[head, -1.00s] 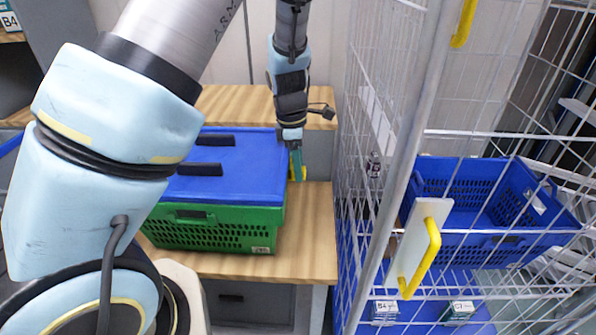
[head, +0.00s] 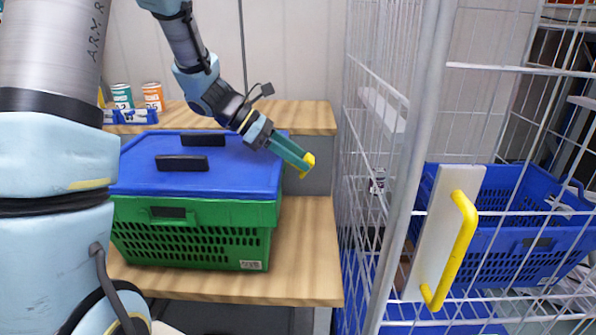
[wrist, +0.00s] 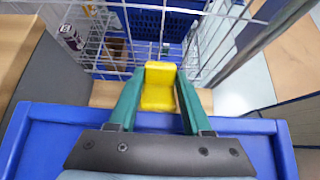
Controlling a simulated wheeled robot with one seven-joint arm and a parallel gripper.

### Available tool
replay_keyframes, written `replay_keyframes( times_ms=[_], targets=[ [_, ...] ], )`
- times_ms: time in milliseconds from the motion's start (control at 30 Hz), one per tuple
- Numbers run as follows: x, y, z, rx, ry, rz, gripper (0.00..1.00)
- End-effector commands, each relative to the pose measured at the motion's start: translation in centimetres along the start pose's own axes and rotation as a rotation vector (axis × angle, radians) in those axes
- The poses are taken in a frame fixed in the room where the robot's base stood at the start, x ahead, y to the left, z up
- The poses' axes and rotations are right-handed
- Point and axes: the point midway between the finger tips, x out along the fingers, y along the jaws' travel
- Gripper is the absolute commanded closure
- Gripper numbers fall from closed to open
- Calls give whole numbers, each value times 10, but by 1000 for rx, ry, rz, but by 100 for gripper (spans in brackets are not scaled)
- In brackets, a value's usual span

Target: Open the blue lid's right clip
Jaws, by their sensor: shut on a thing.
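The blue lid (head: 225,168) covers a green crate (head: 190,240) on a wooden surface. Two dark handles show on its top. The yellow right clip (head: 307,165) sticks outward past the lid's right edge. My gripper (head: 303,163) reaches across that edge, tilted down to the right, with its teal fingers shut on the clip. In the wrist view the clip (wrist: 158,88) lies between both fingertips (wrist: 158,92), beyond the lid's blue edge (wrist: 60,125). The clip's hinge is hidden by the gripper.
A white wire cage (head: 375,130) with a yellow handle (head: 452,250) stands close on the right, with a blue basket (head: 500,215) inside. A wooden shelf (head: 300,115) with two cans (head: 153,97) is behind. The tabletop (head: 305,250) right of the crate is clear.

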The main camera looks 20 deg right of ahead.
Motion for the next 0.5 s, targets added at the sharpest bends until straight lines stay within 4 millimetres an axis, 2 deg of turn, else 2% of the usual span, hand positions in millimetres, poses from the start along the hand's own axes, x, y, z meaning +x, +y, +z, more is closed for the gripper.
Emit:
replay_keyframes(
  times_ms=[200, 500],
  targets=[
    [-1, 0, 0, -2, -84, 1, 100],
    [-2, 0, 2, -1, -120, -1, 100]
  ],
)
